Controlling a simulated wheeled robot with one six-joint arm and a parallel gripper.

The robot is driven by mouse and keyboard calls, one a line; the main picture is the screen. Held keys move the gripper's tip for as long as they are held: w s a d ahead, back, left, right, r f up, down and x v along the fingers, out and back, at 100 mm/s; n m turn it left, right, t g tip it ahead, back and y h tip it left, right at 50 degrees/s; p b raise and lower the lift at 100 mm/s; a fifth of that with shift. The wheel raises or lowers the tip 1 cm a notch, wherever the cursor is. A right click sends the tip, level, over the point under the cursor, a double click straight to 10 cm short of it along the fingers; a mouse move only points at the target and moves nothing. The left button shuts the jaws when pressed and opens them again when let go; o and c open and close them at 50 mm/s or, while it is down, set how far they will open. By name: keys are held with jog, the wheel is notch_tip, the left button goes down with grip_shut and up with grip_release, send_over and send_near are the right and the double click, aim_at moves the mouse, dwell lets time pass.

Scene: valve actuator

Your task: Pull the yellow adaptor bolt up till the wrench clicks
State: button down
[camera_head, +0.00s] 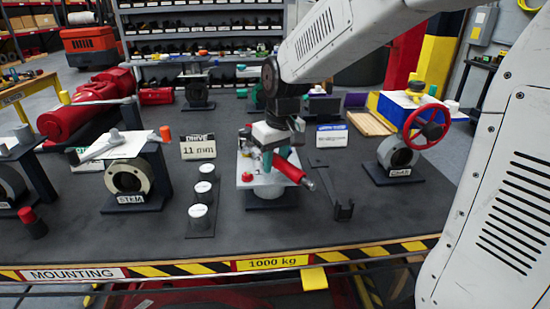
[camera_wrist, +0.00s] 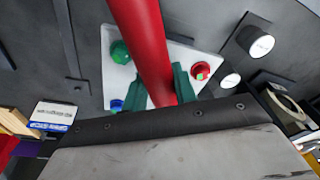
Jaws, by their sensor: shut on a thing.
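My gripper (camera_head: 274,158) is above the white plate (camera_head: 247,179) of the middle fixture. Its green fingers also show in the wrist view (camera_wrist: 162,90). They are shut on a red handle (camera_wrist: 142,35), which appears to be the wrench. In the head view the red handle (camera_head: 289,170) slants down to the right and ends in a metal tip. The plate (camera_wrist: 117,75) carries a green knob (camera_wrist: 120,52), a red knob (camera_wrist: 200,70) and a blue one (camera_wrist: 116,105). I cannot make out a yellow bolt on this plate; my gripper and the handle hide part of it.
A valve with a red handwheel (camera_head: 426,123) stands to the right. A flanged fixture marked STEM (camera_head: 130,177) and a strip of white-topped cylinders (camera_head: 198,215) stand left. A dark bracket (camera_head: 333,192) lies right of the plate. The front bench is mostly clear.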

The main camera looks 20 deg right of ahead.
jog(key=shift+f, duration=0.35)
jog(key=shift+a, duration=0.15)
jog(key=shift+s+a+m, duration=0.15)
jog(key=shift+a+m, duration=0.95)
jog(key=shift+a, duration=0.1)
jog(key=shift+a+m, duration=0.6)
jog(key=shift+a, duration=0.1)
jog(key=shift+a+m+h, duration=0.3)
jog(key=shift+a+m, duration=0.1)
jog(key=shift+a, duration=0.2)
